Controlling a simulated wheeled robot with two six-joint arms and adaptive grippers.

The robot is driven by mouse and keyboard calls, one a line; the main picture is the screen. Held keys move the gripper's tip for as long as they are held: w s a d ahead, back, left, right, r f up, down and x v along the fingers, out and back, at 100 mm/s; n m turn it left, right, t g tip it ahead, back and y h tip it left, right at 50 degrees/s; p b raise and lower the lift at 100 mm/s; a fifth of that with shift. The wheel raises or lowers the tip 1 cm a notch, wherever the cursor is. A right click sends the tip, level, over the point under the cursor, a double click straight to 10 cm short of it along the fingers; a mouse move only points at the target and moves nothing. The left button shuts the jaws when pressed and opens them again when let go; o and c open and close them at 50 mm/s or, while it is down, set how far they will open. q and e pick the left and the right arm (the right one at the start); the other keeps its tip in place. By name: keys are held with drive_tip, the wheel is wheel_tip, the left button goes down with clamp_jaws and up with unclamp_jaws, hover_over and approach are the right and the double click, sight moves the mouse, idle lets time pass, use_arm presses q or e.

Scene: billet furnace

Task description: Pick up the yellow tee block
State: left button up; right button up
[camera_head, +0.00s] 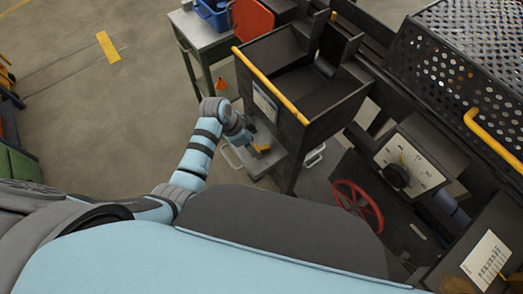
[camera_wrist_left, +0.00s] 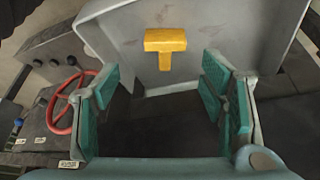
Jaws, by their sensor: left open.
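The yellow tee block (camera_wrist_left: 165,42) lies on a grey tray-like surface (camera_wrist_left: 215,25) in the left wrist view, its crossbar toward the top and its stem pointing down at my gripper. My left gripper (camera_wrist_left: 163,98) is open, its teal finger pads wide apart with nothing between them. The block sits beyond the fingertips and is not touched in that view. In the head view the block (camera_head: 262,148) shows small on the grey surface, close to my left gripper (camera_head: 249,142), which partly hides that area. My right gripper is not in view.
A dark bin with a yellow handle bar (camera_head: 270,86) stands just behind the grey surface. A red handwheel (camera_head: 358,204) and a dial panel (camera_head: 409,163) are to the right. A side table with a blue crate (camera_head: 212,14) stands behind.

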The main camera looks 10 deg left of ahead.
sight(260, 148)
use_arm(q)
drive_tip(key=x, duration=0.2)
drive_tip(key=b+x, duration=0.1)
drive_tip(key=x, duration=0.1)
drive_tip(key=b+x, duration=0.1)
drive_tip(key=x, duration=0.1)
drive_tip(key=shift+w+a+f, duration=0.25)
drive_tip(key=shift+w+f, duration=0.05)
drive_tip(key=shift+r, duration=0.1)
drive_tip(key=c, duration=1.5)
